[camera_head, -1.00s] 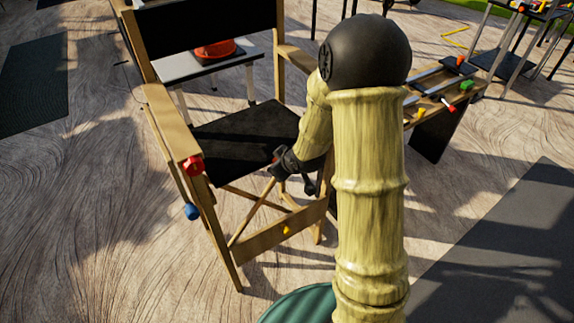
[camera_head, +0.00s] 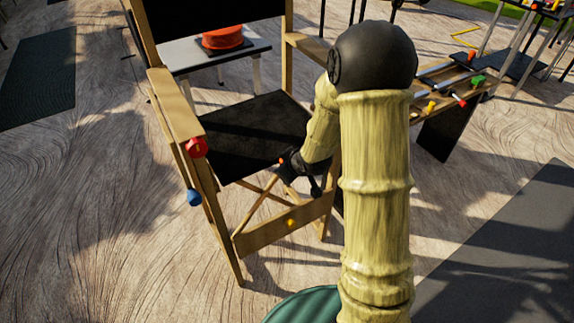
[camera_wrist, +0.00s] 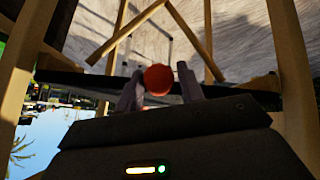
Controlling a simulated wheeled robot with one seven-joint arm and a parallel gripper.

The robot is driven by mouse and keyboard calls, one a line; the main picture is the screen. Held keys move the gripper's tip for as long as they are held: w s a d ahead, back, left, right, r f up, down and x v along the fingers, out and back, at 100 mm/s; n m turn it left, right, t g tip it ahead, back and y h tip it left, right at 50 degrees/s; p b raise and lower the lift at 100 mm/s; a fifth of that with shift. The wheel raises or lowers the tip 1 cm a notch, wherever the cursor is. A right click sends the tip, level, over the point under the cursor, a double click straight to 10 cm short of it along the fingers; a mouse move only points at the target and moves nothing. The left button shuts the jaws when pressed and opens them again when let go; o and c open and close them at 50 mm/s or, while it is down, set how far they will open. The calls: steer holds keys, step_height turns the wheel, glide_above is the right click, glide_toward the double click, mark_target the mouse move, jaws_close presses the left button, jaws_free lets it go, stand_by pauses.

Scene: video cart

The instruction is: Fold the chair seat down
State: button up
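The folding chair (camera_head: 180,103) has a wooden frame and a black seat (camera_head: 245,130), which slopes a little down toward its front edge. My gripper (camera_head: 288,166) is at the front right of the seat. A small red-orange spot shows at its tip. In the wrist view the two grey fingers of my gripper (camera_wrist: 160,88) stand apart, with a round red knob (camera_wrist: 158,79) between them. The knob meets the left finger; a narrow gap seems to show on the right, so a firm grip is unclear. The seat (camera_wrist: 80,80) shows there as a dark band.
A red knob (camera_head: 196,148) and a blue knob (camera_head: 194,197) are on the chair's left side. A low table (camera_head: 205,55) with an orange-red object (camera_head: 222,38) stands behind. A bench (camera_head: 455,88) with tools stands at the right.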

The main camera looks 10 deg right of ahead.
steer(key=shift+o, duration=0.7)
steer(key=shift+w+a, duration=0.1)
steer(key=shift+r, duration=0.15)
steer(key=shift+d+r, duration=0.2)
steer(key=p+v, duration=0.4)
steer(key=v, duration=1.3)
steer(key=shift+f, duration=0.2)
steer(key=shift+s, duration=0.25)
